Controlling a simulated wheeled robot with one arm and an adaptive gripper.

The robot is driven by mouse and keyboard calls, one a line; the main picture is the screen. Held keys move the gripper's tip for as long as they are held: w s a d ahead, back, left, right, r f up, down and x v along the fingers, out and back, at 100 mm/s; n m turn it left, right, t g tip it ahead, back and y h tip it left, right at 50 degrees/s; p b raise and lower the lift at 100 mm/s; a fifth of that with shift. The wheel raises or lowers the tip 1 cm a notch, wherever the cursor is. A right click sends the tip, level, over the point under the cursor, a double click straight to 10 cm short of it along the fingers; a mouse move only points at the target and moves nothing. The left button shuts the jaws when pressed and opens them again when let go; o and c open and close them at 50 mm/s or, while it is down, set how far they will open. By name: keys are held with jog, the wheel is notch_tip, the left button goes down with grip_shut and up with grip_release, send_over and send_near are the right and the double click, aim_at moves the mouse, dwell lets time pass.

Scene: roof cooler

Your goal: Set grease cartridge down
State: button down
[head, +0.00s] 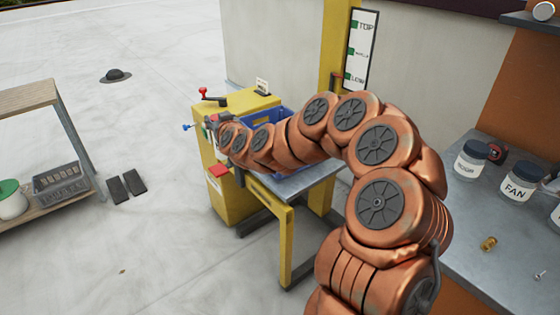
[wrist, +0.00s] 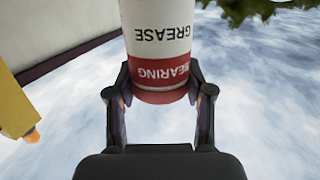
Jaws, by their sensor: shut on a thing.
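The grease cartridge (wrist: 160,38) is a white and red cylinder marked GREASE and BEARING, its lettering upside down in the wrist view. My gripper (wrist: 160,88) is shut on its red end, one finger on each side. In the head view my copper-coloured arm reaches left over a yellow stand (head: 235,205). The gripper end is small there, close to the stand's red and blue knobs, and the cartridge cannot be made out.
A blue bin (head: 285,119) sits on the stand, partly behind my arm. A wooden shelf (head: 30,97) with a grey basket (head: 62,182) stands at left. A dark hat (head: 115,75) lies on open floor.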

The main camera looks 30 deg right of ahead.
notch_tip(320, 180, down, 19)
jog(key=b, duration=1.9)
notch_tip(320, 180, up, 13)
jog(key=p, duration=1.2)
jog(key=shift+w+f, duration=0.15)
jog(key=shift+f, duration=0.15)
jog(key=shift+a+f, duration=0.1)
jog(key=shift+f, duration=0.05)
jog(key=s+d+r+n+y, duration=0.1)
jog(key=s+d+r+y, duration=0.1)
jog(key=d+r, duration=0.4)
jog(key=s+d+r+n+y, duration=0.2)
jog(key=d+r, duration=0.4)
jog(key=d, duration=0.7)
jog(key=s+d+r+n+g+y, duration=0.1)
jog(key=s+d+r+y, duration=0.1)
jog(key=d+r, duration=0.4)
jog(key=s+d, duration=0.1)
jog(key=d, duration=0.2)
jog(key=shift+s+d+r, duration=0.2)
jog(key=shift+s+r, duration=0.1)
jog(key=shift+r, duration=0.1)
